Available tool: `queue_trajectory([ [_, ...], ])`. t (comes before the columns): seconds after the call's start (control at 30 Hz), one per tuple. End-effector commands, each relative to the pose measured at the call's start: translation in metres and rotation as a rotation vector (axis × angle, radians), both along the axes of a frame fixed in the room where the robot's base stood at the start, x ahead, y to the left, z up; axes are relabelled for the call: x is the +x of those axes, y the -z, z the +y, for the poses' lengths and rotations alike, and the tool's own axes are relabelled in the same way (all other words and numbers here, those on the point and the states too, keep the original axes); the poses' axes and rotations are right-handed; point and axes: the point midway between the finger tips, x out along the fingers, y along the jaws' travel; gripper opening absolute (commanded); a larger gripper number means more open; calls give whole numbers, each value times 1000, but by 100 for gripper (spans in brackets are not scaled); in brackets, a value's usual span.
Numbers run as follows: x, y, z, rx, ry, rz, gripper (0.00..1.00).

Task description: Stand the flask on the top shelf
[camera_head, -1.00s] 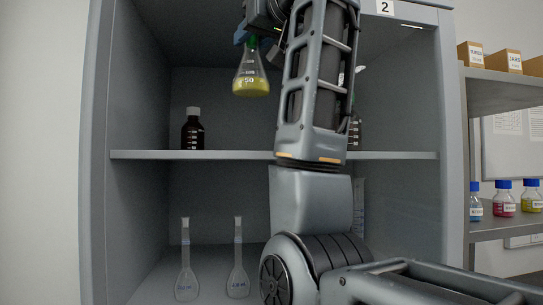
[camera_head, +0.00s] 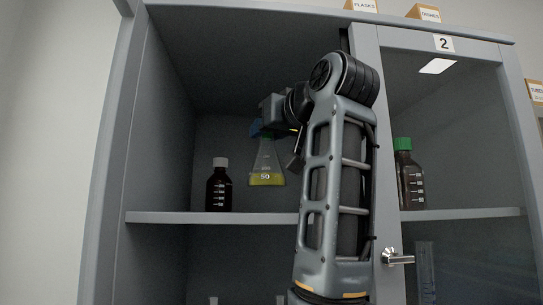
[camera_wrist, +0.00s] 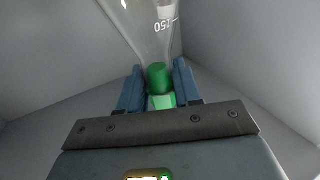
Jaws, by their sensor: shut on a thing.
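The conical flask (camera_head: 267,172) is clear glass with yellow liquid and a green cap. My gripper (camera_head: 265,132) is shut on it near the top and holds it upright inside the cabinet. Its base appears a little above the front edge of the top shelf (camera_head: 165,217), right of a dark bottle. In the wrist view, my blue fingers (camera_wrist: 159,72) stand on both sides of the green cap (camera_wrist: 159,78), and the glass body (camera_wrist: 150,25) extends beyond it. The flask's base is out of the wrist view.
A dark bottle with a white cap (camera_head: 219,188) stands on the shelf left of the flask. A green-capped dark bottle (camera_head: 409,178) shows behind the glass at right. A door handle (camera_head: 398,258) is near my arm. Left of the dark bottle, the shelf is clear.

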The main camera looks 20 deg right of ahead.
Motion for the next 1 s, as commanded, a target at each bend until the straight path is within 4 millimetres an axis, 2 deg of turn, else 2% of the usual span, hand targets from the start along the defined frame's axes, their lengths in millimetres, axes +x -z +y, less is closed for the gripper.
queue_trajectory([
  [0.4,0,42,0,0,0,0,0],
  [0.8,0,47,0,0,0,-1,0],
  [0.83,0,47,0,0,0,0,34],
  [1.0,0,47,0,0,0,0,51],
])
